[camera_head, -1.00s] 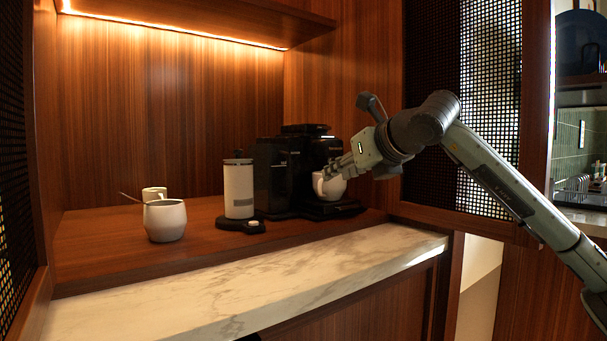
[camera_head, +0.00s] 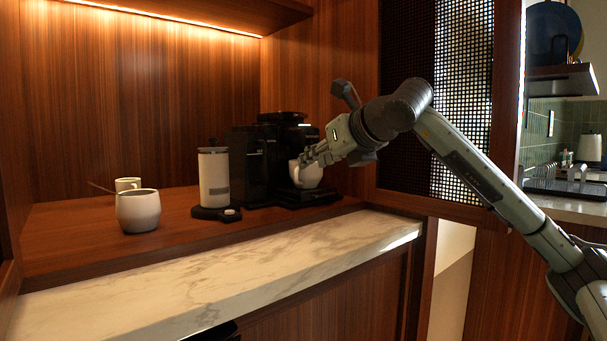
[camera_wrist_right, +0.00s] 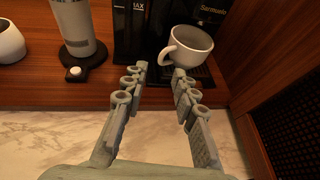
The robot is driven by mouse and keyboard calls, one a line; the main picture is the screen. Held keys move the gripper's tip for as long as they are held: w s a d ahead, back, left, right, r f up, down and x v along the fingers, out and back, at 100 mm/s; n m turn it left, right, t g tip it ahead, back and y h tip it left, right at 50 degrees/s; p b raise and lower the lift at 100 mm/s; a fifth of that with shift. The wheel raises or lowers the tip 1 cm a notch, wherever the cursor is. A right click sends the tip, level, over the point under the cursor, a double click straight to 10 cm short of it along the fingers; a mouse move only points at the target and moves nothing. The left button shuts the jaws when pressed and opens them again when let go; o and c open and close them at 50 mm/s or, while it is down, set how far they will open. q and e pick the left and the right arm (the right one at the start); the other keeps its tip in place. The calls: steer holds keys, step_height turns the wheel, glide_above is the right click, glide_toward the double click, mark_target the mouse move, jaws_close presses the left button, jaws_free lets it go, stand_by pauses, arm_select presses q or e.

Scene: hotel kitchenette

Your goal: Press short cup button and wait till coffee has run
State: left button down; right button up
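The black coffee machine (camera_head: 257,160) stands against the right part of the wooden niche. It also shows at the top of the right wrist view (camera_wrist_right: 137,30). A white cup (camera_head: 307,174) stands on the machine's drip tray; in the right wrist view the cup (camera_wrist_right: 192,47) is upright with its handle to the left. My right gripper (camera_head: 310,158) is in front of the machine, by the cup. In the right wrist view its fingers (camera_wrist_right: 160,72) are apart with nothing between them, just short of the cup. I cannot make out the short cup button. My left gripper is not in view.
A white canister on a black base (camera_head: 213,178) stands left of the machine. A white bowl with a spoon (camera_head: 138,210) and a small cup (camera_head: 128,184) stand further left. A marble ledge (camera_head: 220,270) runs along the front, clear. A lattice panel (camera_head: 440,100) is at right.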

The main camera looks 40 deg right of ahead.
steer(key=shift+c, duration=0.5)
jaws_close()
stand_by(0.9)
